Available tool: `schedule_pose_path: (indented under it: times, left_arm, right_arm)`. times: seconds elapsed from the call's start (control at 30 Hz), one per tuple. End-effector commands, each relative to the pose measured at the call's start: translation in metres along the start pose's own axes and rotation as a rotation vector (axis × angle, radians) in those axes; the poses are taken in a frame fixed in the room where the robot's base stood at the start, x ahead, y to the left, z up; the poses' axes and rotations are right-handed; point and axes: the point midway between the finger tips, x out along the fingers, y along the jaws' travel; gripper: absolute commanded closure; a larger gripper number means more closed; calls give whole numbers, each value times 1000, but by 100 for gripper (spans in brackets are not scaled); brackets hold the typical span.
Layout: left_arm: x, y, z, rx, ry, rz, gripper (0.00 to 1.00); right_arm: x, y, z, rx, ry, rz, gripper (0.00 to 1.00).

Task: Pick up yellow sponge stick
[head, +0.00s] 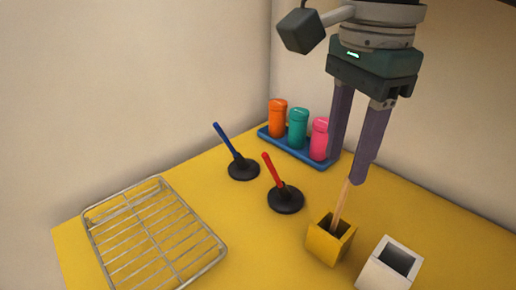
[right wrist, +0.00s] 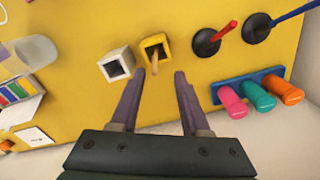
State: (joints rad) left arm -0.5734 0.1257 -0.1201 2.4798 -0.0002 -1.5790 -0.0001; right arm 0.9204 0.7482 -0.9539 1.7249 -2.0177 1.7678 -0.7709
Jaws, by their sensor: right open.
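The sponge stick (head: 341,204) stands upright, slightly tilted, in a yellow square holder (head: 325,245). Only its light wooden shaft shows; its lower end is hidden inside the holder. In the right wrist view the stick (right wrist: 154,61) pokes out of the yellow holder (right wrist: 146,48), just beyond the fingertips. My right gripper (head: 346,170) points down, open and empty, with its purple fingers around the height of the stick's top. I cannot tell whether the stick's top is between the fingers. In the right wrist view the gripper (right wrist: 159,76) has a clear gap. My left gripper is not in view.
A white holder (head: 375,276) stands close beside the yellow one. Red-handled (head: 285,200) and blue-handled (head: 242,169) black-based tools stand to the left. A blue tray (head: 284,147) holds orange, teal and pink bottles behind. A wire rack (head: 222,250) lies at left on the yellow table.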

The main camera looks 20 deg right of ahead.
Motion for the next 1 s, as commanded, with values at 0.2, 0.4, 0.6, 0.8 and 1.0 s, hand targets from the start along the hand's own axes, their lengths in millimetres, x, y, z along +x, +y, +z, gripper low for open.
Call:
schedule_pose_path:
  times: [0.2,0.4,0.6,0.8,1.0]
  left_arm:
    - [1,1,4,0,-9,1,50]
    - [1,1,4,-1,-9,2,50]
    - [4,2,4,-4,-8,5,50]
    - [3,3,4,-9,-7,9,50]
    - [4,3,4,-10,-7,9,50]
  right_arm:
    - [30,1,1,-2,-4,3,54]
    - [52,3,-3,0,-5,6,54]
    - [81,2,-5,0,-6,3,54]
    - [85,2,-5,-2,-7,0,54]
    - [84,2,-5,-2,-7,0,66]
